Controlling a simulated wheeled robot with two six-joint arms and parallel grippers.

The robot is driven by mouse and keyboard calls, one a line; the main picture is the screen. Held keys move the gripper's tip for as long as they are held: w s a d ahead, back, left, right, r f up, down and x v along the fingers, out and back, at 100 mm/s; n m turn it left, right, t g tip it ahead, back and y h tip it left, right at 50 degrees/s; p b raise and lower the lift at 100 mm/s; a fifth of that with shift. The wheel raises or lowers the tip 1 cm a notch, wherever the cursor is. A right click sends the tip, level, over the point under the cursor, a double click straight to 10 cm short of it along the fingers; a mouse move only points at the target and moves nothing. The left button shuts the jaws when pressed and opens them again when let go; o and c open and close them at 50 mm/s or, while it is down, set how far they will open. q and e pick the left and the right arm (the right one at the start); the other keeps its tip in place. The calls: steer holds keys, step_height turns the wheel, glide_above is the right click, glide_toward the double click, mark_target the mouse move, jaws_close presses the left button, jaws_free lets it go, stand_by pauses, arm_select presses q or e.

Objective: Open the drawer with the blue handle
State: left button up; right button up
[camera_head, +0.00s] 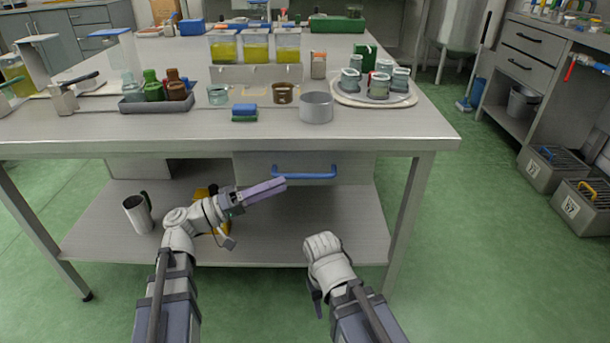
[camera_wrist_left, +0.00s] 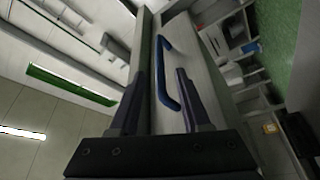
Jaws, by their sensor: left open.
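The drawer (camera_head: 255,167) is set under the worktop of the steel table, its front facing me, and it looks shut. Its blue bar handle (camera_head: 304,175) runs level across the front. My left gripper (camera_head: 283,182) is at the handle's left end in the head view, its fingers pointing right. In the left wrist view the fingers (camera_wrist_left: 157,75) are apart and the blue handle (camera_wrist_left: 163,85) shows between and beyond them, with no clear contact. My right arm's wrist (camera_head: 328,258) is low, right of the left gripper; its fingers cannot be made out.
The tabletop (camera_head: 270,132) holds a grey pot (camera_head: 316,107), a blue-green sponge (camera_head: 244,113), a tray of bottles and a round tray of jars. A mug (camera_head: 138,213) stands on the lower shelf (camera_head: 275,250). The table leg (camera_head: 408,215) is at right; green floor lies beyond.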

mark_target(305, 176)
arm_select(q)
steer(key=p+x, duration=0.1)
steer(key=x, duration=0.6)
steer(key=shift+w+d+p, duration=0.15)
steer(key=shift+d+p, duration=0.15)
steer(key=shift+d, duration=0.05)
jaws_close()
stand_by(1.1)
